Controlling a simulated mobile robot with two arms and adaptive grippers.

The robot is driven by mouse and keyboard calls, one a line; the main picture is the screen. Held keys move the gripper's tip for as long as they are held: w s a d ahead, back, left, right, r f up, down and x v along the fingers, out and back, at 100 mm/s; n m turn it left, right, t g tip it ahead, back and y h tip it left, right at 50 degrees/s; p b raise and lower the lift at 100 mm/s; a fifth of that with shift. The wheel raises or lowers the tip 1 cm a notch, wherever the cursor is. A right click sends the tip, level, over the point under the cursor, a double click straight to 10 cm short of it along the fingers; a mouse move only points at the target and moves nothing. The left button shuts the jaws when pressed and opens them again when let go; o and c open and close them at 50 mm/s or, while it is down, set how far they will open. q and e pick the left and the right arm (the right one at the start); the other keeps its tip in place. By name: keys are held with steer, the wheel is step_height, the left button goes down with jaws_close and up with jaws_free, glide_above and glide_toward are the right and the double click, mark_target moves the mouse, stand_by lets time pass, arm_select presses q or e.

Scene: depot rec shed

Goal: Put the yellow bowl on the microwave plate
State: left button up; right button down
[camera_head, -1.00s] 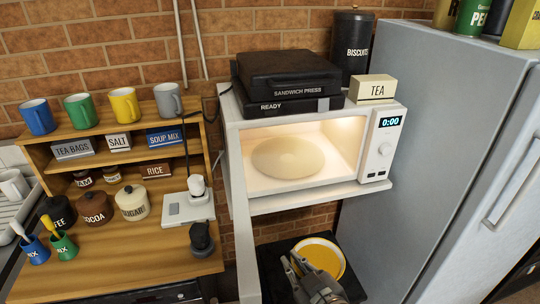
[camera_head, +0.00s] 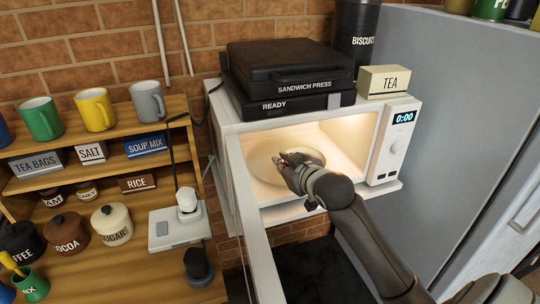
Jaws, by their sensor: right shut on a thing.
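The yellow bowl (camera_head: 312,154) is inside the lit, open microwave (camera_head: 232,127), over the round pale microwave plate (camera_head: 259,171). My right gripper (camera_head: 287,160) reaches in through the front opening and is shut on the bowl's near left side. The gripper hides part of the bowl and part of the plate. I cannot tell whether the bowl touches the plate or is held just above it. My left gripper is not in view.
The open microwave door (camera_head: 258,240) sticks out toward me, left of my right arm. A black sandwich press (camera_head: 290,68) and a tea box (camera_head: 390,82) sit on top. A fridge (camera_head: 460,130) stands at right. A wooden shelf (camera_head: 100,262) with mugs and jars is at left.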

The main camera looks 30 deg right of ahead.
steer(key=r+p+x, duration=0.1)
steer(key=x, duration=0.3)
steer(key=p+x, duration=0.1)
steer(key=x, duration=0.4)
steer(key=w+d+r+x, duration=0.1)
steer(key=x, duration=0.3)
steer(key=shift+w+r+p, duration=0.2)
steer(key=shift+r+p, duration=0.1)
steer(key=shift+p, duration=0.1)
step_height(320, 180, down, 4)
steer(key=shift+r+p, duration=0.2)
steer(key=shift+p, duration=0.2)
steer(key=shift+w+f, duration=0.1)
steer(key=shift+f, duration=0.15)
steer(key=shift+d+f, duration=0.1)
steer(key=shift+f, duration=0.15)
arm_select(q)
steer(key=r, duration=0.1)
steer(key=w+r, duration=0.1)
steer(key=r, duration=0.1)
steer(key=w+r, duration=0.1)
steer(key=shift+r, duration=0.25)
arm_select(e)
steer(key=c, duration=1.5)
jaws_free()
steer(key=shift+f, duration=0.15)
